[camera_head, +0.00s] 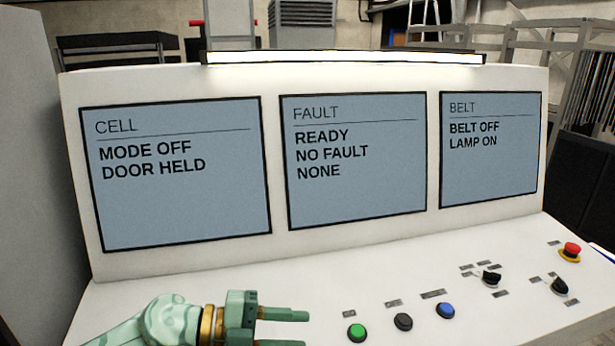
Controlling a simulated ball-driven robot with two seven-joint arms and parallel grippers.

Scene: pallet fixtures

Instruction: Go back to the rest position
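My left gripper (306,329) is pale green and comes in low from the left over the white console panel (215,285). Its two fingers are apart with nothing between them. The fingers point right, toward a green button (356,332), with a gap between them and it. The lower finger is close to the bottom edge of the picture. My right gripper is not in view.
Right of the green button are a black button (403,321), a blue button (446,310), two black selector knobs (491,279) (560,286) and a red emergency button (571,250). Three screens stand behind: CELL (185,205), FAULT (355,200), BELT (490,175). A lit lamp bar (345,58) tops them.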

